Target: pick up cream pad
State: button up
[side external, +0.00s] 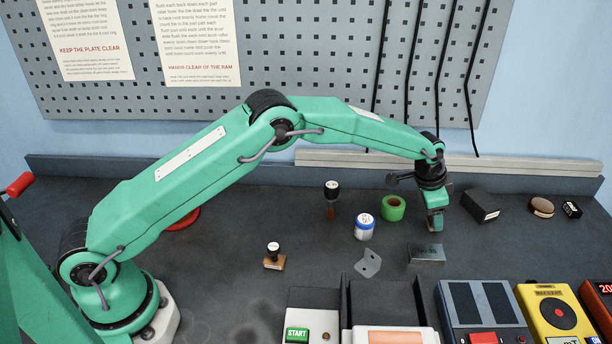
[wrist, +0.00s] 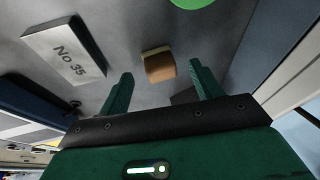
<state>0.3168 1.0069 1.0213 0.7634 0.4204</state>
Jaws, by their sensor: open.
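A small block, cream along one edge and tan-brown on its face, seems to be the cream pad (wrist: 160,67). In the wrist view it lies on the dark bench, in line with the gap between my two green fingers. My gripper (wrist: 161,75) is open, with nothing held. In the side view my gripper (side external: 435,222) points down at the bench, right of a green tape roll (side external: 393,208). A tan patch shows by its fingertips there, but the fingers hide most of it, and I cannot tell whether they touch it.
A steel block marked No 35 (wrist: 66,52) lies close by, also in the side view (side external: 426,254). A black box (side external: 480,206) stands to the right, a white-and-blue jar (side external: 365,228) to the left. Boxed devices (side external: 483,308) line the front edge.

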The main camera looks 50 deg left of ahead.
jog(key=shift+x, duration=1.05)
jog(key=c, duration=1)
jog(key=shift+r, duration=0.15)
jog(key=shift+c, duration=0.2)
jog(key=shift+r, duration=0.55)
notch_tip(320, 180, up, 3)
jog(key=shift+d+r, duration=0.1)
jog(key=shift+h, duration=0.3)
jog(key=s+d+r, duration=0.2)
jog(key=s, duration=0.1)
jog(key=s+d+r, duration=0.2)
jog(key=s+d, duration=0.1)
jog(key=s+d+r, duration=0.2)
jog(key=shift+s+d+r, duration=0.25)
jog(key=shift+s, duration=0.15)
jog(key=shift+c, duration=0.7)
